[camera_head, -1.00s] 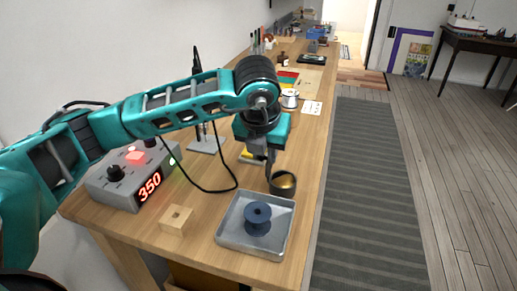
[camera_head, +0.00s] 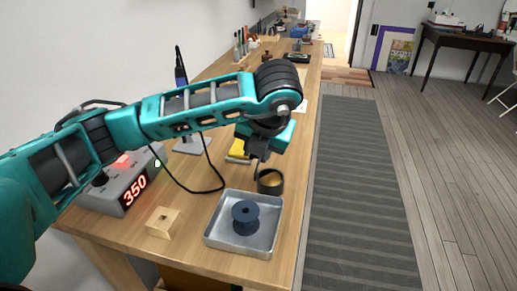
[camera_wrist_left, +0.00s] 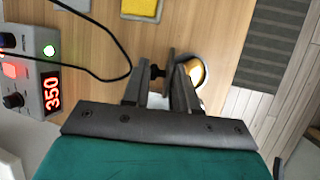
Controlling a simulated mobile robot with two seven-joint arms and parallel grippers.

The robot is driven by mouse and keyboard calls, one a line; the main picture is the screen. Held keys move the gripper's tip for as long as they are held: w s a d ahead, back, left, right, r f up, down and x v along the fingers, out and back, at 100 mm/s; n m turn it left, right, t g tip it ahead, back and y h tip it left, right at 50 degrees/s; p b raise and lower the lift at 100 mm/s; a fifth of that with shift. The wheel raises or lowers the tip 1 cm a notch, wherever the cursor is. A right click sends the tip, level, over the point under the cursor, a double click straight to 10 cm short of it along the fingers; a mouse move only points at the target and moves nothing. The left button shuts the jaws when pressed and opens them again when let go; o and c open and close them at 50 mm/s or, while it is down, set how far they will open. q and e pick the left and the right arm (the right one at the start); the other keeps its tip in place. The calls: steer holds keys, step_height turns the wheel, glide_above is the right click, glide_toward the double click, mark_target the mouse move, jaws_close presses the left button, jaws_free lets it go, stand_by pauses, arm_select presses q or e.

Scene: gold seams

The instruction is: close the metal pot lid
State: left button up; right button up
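A small dark pot (camera_head: 270,182) with a gold inside stands on the wooden bench; its rim and inside also show in the wrist view (camera_wrist_left: 196,72). Its lid (camera_wrist_left: 171,62) looks like a thin dark plate standing up, seen edge-on at the pot's left side, with a dark knob (camera_wrist_left: 157,72) pointing left. My left gripper (camera_wrist_left: 160,88) is above and beside the lid, fingers apart, with the knob in the gap between them. I cannot tell whether a finger touches the lid. In the head view the gripper (camera_head: 260,160) partly hides the lid. My right gripper is out of view.
A metal tray (camera_head: 213,240) holding a dark blue spool (camera_head: 245,217) lies in front of the pot. A wooden block (camera_head: 163,223) and a grey station (camera_head: 120,192) reading 350 are left. A black cable loops near the gripper. A yellow sponge (camera_wrist_left: 142,8) lies behind.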

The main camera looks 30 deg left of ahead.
arm_select(q)
steer(key=o, duration=0.3)
steer(key=p+v, duration=0.4)
steer(key=v, duration=0.9)
steer(key=shift+s, duration=0.1)
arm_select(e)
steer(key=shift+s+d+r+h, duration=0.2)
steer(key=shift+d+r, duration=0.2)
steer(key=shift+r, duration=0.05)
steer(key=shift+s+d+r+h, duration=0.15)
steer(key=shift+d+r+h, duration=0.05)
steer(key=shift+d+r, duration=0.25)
arm_select(q)
steer(key=shift+a, duration=0.1)
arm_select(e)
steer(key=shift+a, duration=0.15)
arm_select(q)
steer(key=shift+f, duration=0.1)
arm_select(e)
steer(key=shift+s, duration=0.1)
